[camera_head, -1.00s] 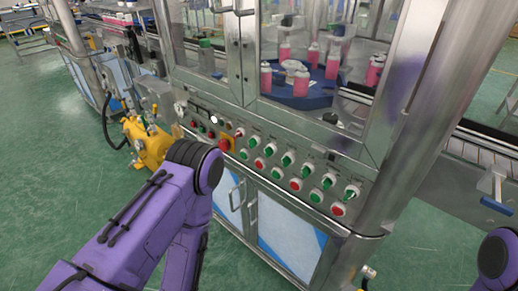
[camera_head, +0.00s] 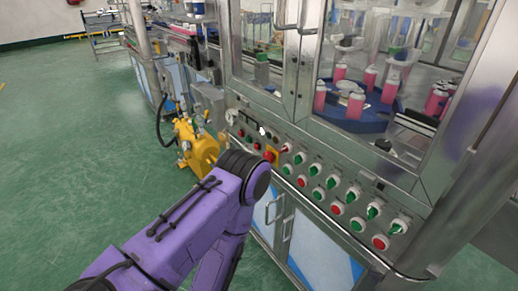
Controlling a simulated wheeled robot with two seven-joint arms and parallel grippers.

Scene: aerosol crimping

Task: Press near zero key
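The control panel (camera_head: 318,207) runs along the front of the machine below its glass doors, with several green, red and white buttons and knobs. No label is readable, so I cannot tell which is the near zero key. A red knob on a yellow plate (camera_head: 271,155) sits near the panel's left end, with small dark and red controls to its left. A small white round thing (camera_head: 262,131) shows just above it. My purple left arm reaches in front of the panel's lower left part. Its gripper is hidden or not visible. My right gripper is out of view.
A yellow machine unit (camera_head: 197,146) stands left of my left arm. Pink bottles (camera_head: 370,78) stand on a blue turntable (camera_head: 362,113) behind glass. Cabinet doors (camera_head: 318,255) lie below the panel. Green floor (camera_head: 70,150) is open at the left.

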